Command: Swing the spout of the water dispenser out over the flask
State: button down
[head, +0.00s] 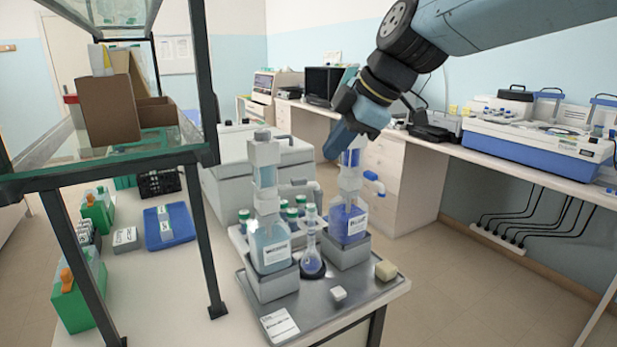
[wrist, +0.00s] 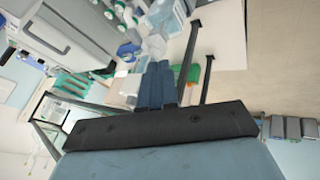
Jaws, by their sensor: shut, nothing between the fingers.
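Two bottle-top dispensers stand on the grey tray (head: 345,302). The left dispenser (head: 270,245) holds pale blue liquid; the right dispenser (head: 348,222) holds deeper blue liquid and has a blue-tipped spout (head: 373,181) pointing right, away from the flask. The labels are too small to read surely, so I cannot tell which is the water one. The flask (head: 311,262), round with a narrow neck, stands between the bottles. My gripper (head: 338,145) is shut and empty, at the top of the right dispenser and partly covering it; contact is unclear. Its closed fingers also show in the wrist view (wrist: 157,85).
Green-capped bottles (head: 292,215) stand behind. A dark-framed glass shelf (head: 110,165) rises at the left. The floor at the right is clear.

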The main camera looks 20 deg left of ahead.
aim_at(304, 179)
jog(key=w+x, duration=0.2)
jog(key=x, duration=0.9)
jog(key=shift+w+a+r+t+y, duration=0.2)
jog(key=shift+w+t+y, duration=0.1)
jog(key=shift+t, duration=0.1)
jog(key=shift+w+a, duration=0.15)
jog(key=shift+w, duration=0.4)
jog(key=shift+w+a, duration=0.2)
jog(key=shift+w, duration=0.35)
jog(key=shift+s, duration=0.15)
